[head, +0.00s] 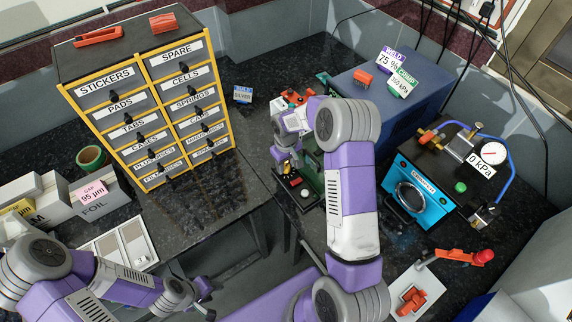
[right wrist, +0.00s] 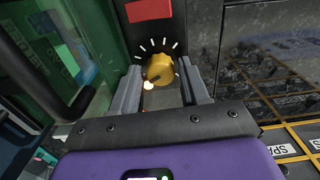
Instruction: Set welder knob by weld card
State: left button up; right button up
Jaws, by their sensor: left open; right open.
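The yellow welder knob (right wrist: 158,68) sits on a dark panel in the right wrist view, with white tick marks fanned around its upper side. My right gripper (right wrist: 160,82) is open, with one finger on each side of the knob; contact cannot be told. In the head view my right gripper (head: 286,160) is at the welder (head: 306,188), and my arm hides much of it. The weld card (head: 390,58) reads 75 % and stands on the blue box at the back. My left gripper (head: 203,300) is open and empty at the lower left.
A labelled drawer cabinet (head: 150,95) stands at the left. A blue crimper (head: 415,190) with a gauge reading 0 kPa is at the right, beside my right arm. A crimp card (head: 401,83) stands near the weld card.

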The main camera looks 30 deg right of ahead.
jog(key=shift+f, duration=0.2)
jog(key=shift+c, duration=0.3)
jog(key=c, duration=0.7)
jog(key=shift+m, duration=0.3)
